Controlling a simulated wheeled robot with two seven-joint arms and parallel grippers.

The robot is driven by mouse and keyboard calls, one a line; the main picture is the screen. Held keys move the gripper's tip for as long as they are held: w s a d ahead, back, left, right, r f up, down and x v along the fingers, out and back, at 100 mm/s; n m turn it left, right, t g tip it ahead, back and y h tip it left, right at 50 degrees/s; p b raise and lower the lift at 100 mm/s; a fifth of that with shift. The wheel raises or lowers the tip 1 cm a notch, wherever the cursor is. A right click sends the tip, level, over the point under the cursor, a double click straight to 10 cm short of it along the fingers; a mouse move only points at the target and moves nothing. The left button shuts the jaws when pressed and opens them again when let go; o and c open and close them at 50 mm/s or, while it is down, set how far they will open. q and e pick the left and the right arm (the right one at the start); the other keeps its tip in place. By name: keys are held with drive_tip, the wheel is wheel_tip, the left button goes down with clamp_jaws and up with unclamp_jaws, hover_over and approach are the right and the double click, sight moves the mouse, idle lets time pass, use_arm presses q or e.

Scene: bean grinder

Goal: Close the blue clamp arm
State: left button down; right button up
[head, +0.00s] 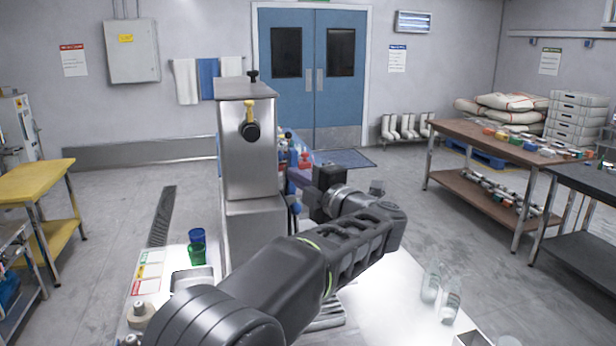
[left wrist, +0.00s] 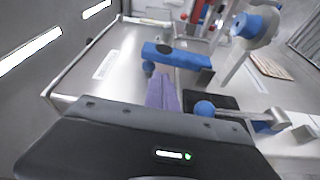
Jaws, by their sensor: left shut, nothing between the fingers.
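The steel grinder (head: 250,150) stands in the middle of the head view. My left arm reaches past its right side, and my left gripper (head: 312,203) is close beside it, shut and empty. Another blue ball (left wrist: 204,108) is nearer the gripper. I cannot tell whether the gripper touches any of them. My right gripper is not in view.
A blue-and-white lever part (left wrist: 255,25) rises at the upper right of the wrist view. Blue and green cups (head: 197,245) stand left of the grinder. Clear bottles (head: 450,305) stand on the white tabletop at right. A wooden workbench (head: 490,140) is farther right.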

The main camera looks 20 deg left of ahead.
use_arm(q)
drive_tip(key=p+x, duration=0.1)
drive_tip(key=x, duration=0.2)
drive_tip(key=shift+w+a, duration=0.2)
drive_tip(key=shift+a, duration=0.1)
